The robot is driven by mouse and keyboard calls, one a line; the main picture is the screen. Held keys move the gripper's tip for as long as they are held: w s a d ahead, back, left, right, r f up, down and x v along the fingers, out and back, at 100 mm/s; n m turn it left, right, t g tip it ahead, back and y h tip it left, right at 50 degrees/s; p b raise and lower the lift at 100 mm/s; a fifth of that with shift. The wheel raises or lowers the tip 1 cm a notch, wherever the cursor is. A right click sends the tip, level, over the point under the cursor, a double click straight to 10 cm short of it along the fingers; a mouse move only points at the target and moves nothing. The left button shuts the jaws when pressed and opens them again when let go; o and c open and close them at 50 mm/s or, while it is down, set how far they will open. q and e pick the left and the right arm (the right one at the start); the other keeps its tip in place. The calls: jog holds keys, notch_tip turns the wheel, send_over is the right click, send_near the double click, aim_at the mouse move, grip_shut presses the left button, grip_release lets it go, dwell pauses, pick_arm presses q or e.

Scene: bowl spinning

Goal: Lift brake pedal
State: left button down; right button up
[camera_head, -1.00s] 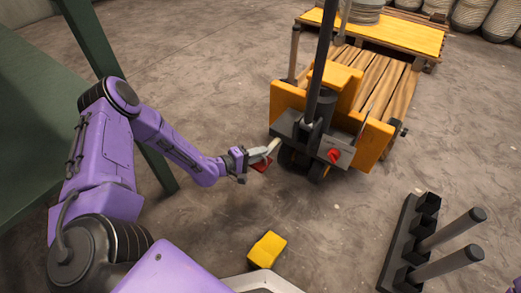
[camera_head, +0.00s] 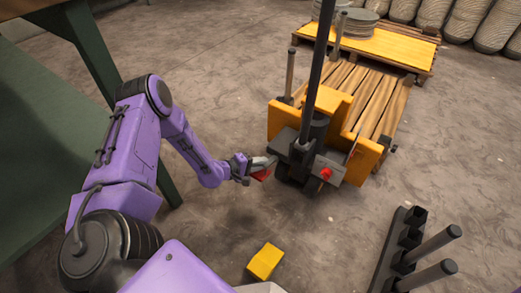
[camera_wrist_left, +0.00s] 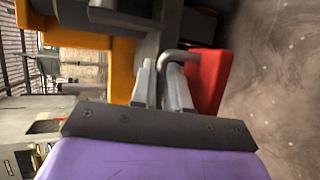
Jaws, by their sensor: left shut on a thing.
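The red brake pedal (camera_head: 262,174) is at the lower left front of the yellow and grey pallet truck (camera_head: 364,160), above the floor. My left gripper (camera_head: 268,163) reaches it from the left, next to the truck's base. In the left wrist view the red pedal (camera_wrist_left: 208,80) is just right of the fingers, and a bent grey rod runs from it over the fingertips. My left gripper (camera_wrist_left: 161,76) is shut on the pedal's linkage; the exact contact is partly hidden. My right gripper is not in view.
A yellow block (camera_head: 265,261) lies on the floor in front of me. A dark rack (camera_head: 392,258) with grey posts stands at the lower right. A green table (camera_head: 45,135) is at the left. Wooden pallets (camera_head: 365,95) are behind the truck's handle.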

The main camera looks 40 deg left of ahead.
pick_arm(q)
jog(key=shift+w+r, duration=0.15)
jog(key=c, duration=1.5)
grip_release()
jog(key=p+v, duration=0.4)
jog(key=v, duration=0.6)
jog(key=shift+s+a+p, duration=0.1)
jog(key=shift+s+p, duration=0.2)
